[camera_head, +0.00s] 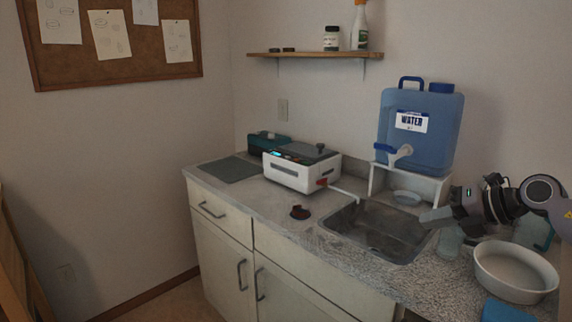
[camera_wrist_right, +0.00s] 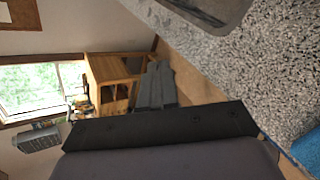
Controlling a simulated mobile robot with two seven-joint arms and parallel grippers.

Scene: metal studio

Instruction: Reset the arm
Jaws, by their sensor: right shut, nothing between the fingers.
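My right arm comes in from the right edge of the head view. Its gripper (camera_head: 436,215) points left, above the right side of the sink (camera_head: 398,248), and its fingers are shut with nothing between them. In the right wrist view, dark parts of my own gripper (camera_wrist_right: 165,135) fill the lower part of the picture. My left gripper and left arm do not show.
A white bowl (camera_head: 515,272), a glass jar (camera_head: 449,242) and a blue cloth (camera_head: 505,312) are near the arm. A blue water container (camera_head: 420,145) stands behind the sink. A white machine (camera_head: 300,172) sits farther left. The wrist view shows a wooden cabinet (camera_wrist_right: 110,70).

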